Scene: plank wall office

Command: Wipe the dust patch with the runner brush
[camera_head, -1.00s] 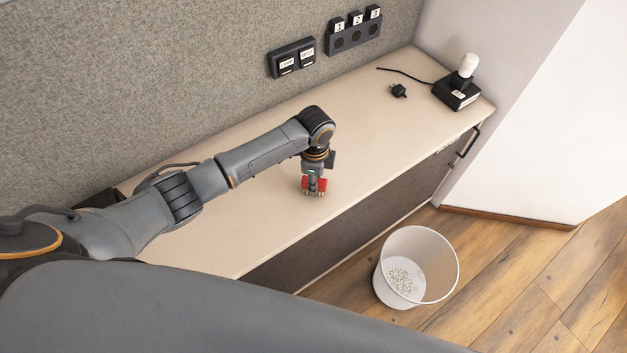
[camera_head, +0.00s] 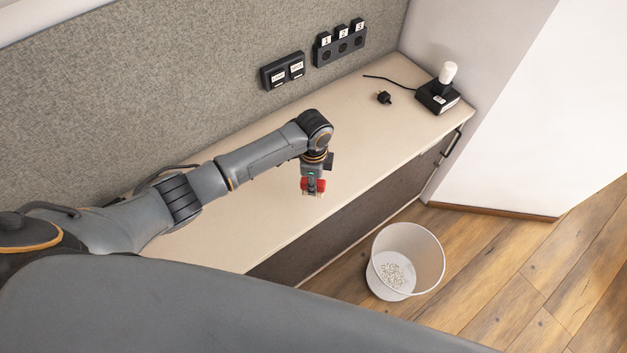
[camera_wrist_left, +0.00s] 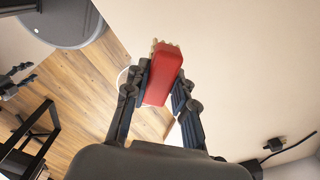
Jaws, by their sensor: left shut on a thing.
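My left gripper (camera_head: 313,179) is shut on the red runner brush and holds it over the pale bench top (camera_head: 225,238), near the front edge. In the left wrist view the red brush block (camera_wrist_left: 163,80) sits between the two fingers, with pale bristles (camera_wrist_left: 165,45) at its far end. I cannot tell whether the bristles touch the bench. No dust patch can be made out in either view. At the left edge of the wrist view is a dark finger-like shape (camera_wrist_left: 16,82), possibly my right gripper; its opening is unclear.
A black plug (camera_head: 384,97) and a black box with a white bulb-like top (camera_head: 437,97) stand at the bench's far right. Switches (camera_head: 283,72) and numbered sockets (camera_head: 340,46) are on the wall. A white bin (camera_head: 408,240) with pale bits stands on the floor in front.

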